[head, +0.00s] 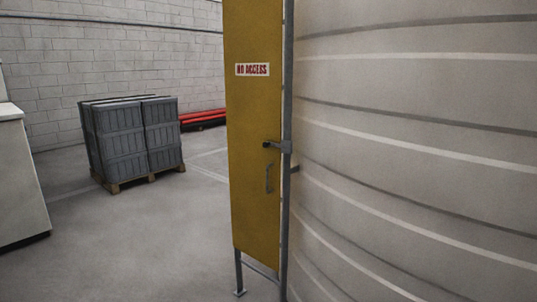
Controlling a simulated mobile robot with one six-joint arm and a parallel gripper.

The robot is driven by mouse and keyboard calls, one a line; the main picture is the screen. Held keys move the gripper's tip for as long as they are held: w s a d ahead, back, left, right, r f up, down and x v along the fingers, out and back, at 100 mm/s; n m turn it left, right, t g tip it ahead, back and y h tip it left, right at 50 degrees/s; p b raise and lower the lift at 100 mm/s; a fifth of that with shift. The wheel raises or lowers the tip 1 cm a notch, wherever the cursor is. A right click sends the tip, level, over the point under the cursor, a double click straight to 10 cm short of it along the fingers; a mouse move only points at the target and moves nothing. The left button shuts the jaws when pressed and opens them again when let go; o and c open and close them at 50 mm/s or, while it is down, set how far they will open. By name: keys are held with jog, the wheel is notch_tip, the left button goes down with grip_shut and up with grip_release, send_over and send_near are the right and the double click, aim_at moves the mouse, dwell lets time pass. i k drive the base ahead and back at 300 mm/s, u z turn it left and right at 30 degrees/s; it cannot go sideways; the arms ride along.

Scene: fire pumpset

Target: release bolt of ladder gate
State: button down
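A tall yellow ladder gate (256,110) with a red-on-white "NO ACCESS" sign (252,69) stands upright in the middle of the head view. A dark bolt (272,145) lies across its right edge, reaching a grey bracket (286,147) on the grey post. A small grey pull handle (268,178) sits on the gate below the bolt. The gate looks shut against the post. My gripper is not in view.
A large ribbed grey tank (420,150) fills the right side, close behind the post. A pallet of grey crates (135,140) and red pipes (203,117) stand at the back left. A pale cabinet (18,175) is at the left edge. The floor (150,245) between is clear.

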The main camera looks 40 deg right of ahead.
aim_at(265, 144)
jog(key=z, duration=0.1)
jog(key=i, duration=1)
jog(key=u, duration=0.05)
